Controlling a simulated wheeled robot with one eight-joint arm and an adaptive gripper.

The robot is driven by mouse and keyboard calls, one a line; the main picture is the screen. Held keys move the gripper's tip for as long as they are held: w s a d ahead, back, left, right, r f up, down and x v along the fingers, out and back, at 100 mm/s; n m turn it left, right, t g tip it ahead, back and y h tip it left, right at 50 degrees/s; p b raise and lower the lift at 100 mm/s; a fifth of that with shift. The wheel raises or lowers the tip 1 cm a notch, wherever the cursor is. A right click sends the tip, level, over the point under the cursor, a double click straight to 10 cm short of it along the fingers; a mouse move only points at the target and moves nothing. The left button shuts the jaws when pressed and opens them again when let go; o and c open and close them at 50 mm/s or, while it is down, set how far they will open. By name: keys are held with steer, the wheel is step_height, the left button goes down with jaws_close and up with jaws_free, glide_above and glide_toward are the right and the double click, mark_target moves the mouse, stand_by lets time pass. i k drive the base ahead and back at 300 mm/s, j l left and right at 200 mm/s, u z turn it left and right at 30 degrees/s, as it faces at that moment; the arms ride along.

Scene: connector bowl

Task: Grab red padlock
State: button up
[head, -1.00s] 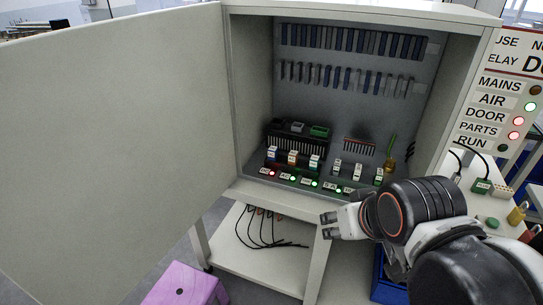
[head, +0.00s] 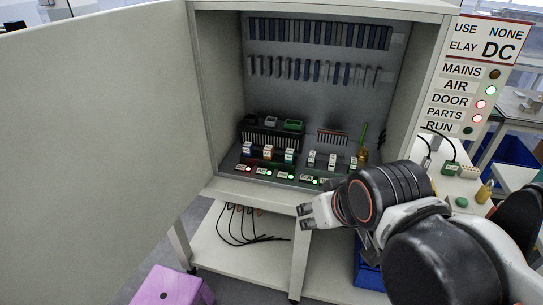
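I cannot make out a red padlock in the head view now; my arm covers part of the right side. A yellow padlock-like item (head: 485,192) stands on the side table at the right. My gripper (head: 304,217) is in front of the cabinet's lower front edge and points left. Its two dark fingertips look apart with nothing between them. A brass-coloured piece with a green upright part (head: 363,155) is inside the cabinet at the right.
The grey cabinet (head: 320,95) has its large door (head: 90,150) swung open to the left. Connectors and lit labels line its floor. A sign panel (head: 460,100) stands right of it. A purple stool (head: 172,288) is at the lower left. Cables hang over the lower shelf (head: 240,255).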

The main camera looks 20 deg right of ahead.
mark_target(493, 209)
steer(key=k+l+z, duration=0.35)
steer(key=l, duration=0.7)
steer(key=l+z, duration=0.3)
steer(key=l, duration=0.75)
steer(key=k+l+z, duration=0.1)
steer(key=l+z, duration=0.25)
steer(key=l, duration=0.85)
